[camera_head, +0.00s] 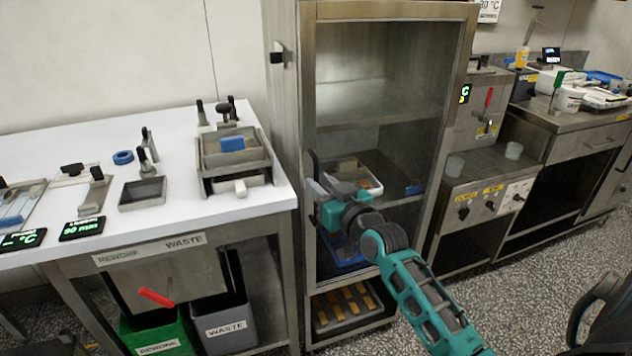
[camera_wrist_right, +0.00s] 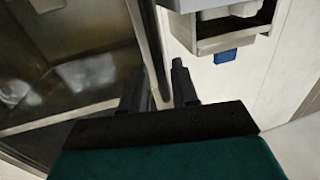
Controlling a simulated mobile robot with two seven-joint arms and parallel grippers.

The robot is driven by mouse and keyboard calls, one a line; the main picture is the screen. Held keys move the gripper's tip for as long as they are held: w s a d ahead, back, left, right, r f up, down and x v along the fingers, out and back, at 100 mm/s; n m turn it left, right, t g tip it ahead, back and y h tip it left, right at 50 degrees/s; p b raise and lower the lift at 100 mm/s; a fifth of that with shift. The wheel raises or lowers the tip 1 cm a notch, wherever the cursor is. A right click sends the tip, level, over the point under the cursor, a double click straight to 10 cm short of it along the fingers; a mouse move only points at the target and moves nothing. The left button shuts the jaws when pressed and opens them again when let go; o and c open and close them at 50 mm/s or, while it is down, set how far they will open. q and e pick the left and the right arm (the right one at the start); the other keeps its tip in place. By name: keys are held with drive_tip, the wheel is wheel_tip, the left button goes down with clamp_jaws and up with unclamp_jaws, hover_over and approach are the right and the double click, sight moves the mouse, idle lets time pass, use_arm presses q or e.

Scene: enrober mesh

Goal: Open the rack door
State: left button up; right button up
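The tall steel rack (camera_head: 390,11) stands at the middle of the head view, with a glazed door (camera_head: 375,60) that looks shut. A dark upright handle (camera_head: 314,160) is on the left side of the door front. My right gripper (camera_head: 316,186) is at the door's left edge, by the handle's lower part. In the right wrist view, the two dark fingers of my right gripper (camera_wrist_right: 157,88) stand apart, with the steel door frame (camera_wrist_right: 150,45) showing behind the gap. My left gripper is not in view.
A white worktable (camera_head: 180,215) with moulds and tools stands close left of the rack. Green and grey bins (camera_head: 228,325) are below it. A steel machine (camera_head: 485,185) stands right of the rack.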

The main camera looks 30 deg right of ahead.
drive_tip(key=shift+w, duration=1.2)
drive_tip(key=shift+c, duration=0.2)
clamp_jaws()
